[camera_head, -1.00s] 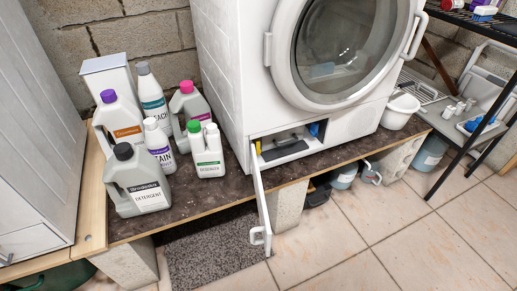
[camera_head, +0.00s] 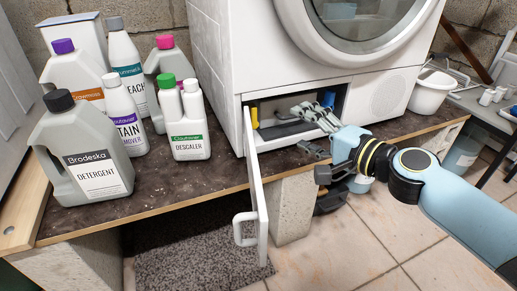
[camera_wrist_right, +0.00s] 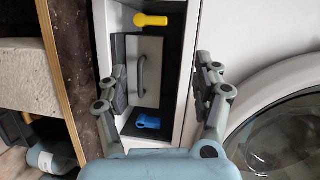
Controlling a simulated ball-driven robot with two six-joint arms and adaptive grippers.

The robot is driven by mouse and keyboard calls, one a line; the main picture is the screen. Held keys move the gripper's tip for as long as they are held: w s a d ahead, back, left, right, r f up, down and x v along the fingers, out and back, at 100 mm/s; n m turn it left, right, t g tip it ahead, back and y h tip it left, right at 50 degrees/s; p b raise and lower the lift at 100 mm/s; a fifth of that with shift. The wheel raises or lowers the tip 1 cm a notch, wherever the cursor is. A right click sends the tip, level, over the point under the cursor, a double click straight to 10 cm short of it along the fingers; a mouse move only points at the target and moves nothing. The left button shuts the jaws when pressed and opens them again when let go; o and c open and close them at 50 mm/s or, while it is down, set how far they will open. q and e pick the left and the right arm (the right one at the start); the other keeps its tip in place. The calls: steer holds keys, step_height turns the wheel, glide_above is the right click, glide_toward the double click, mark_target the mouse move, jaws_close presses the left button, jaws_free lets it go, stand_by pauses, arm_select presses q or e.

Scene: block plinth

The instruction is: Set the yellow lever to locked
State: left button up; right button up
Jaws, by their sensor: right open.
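The yellow lever (camera_head: 254,117) is at the left end of the open compartment low in the white machine; it stands upright in the head view. In the right wrist view the yellow lever (camera_wrist_right: 151,20) lies crosswise at the top, beyond my fingertips. My right gripper (camera_head: 302,129) is in front of the compartment, to the right of the yellow lever, apart from it. In the wrist view my right gripper (camera_wrist_right: 160,70) is open and empty, its fingers on either side of the compartment's grey handle (camera_wrist_right: 141,77). My left gripper is out of view.
A blue lever (camera_wrist_right: 147,122) sits at the compartment's other end. The compartment's white door (camera_head: 257,200) hangs open, jutting forward on the left. Several bottles, including a descaler bottle (camera_head: 190,135), stand left of the machine on the dark worktop (camera_head: 190,180).

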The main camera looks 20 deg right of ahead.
mark_target(256, 119)
steer(key=w+a+f+b, duration=0.1)
steer(key=w+a+b, duration=0.1)
steer(key=w+b, duration=0.1)
steer(key=w+a+f+y+b, duration=0.1)
steer(key=w+b, duration=0.1)
steer(key=w, duration=0.2)
steer(key=w+a+f+y+b, duration=0.1)
steer(key=w+a+b, duration=0.1)
steer(key=w+b, duration=0.1)
steer(key=shift+w+a+f+n+t+b, duration=0.15)
steer(key=shift+w+f+t, duration=0.05)
steer(key=shift+w, duration=0.2)
steer(key=shift+w+a+f+n+t+b, duration=0.15)
steer(key=shift+w+f+t, duration=0.05)
steer(key=shift+w, duration=0.2)
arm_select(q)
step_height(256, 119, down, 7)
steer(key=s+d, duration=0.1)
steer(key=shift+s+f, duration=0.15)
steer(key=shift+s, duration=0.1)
arm_select(e)
steer(key=shift+x, duration=0.75)
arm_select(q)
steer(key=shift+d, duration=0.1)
arm_select(e)
steer(key=c, duration=0.9)
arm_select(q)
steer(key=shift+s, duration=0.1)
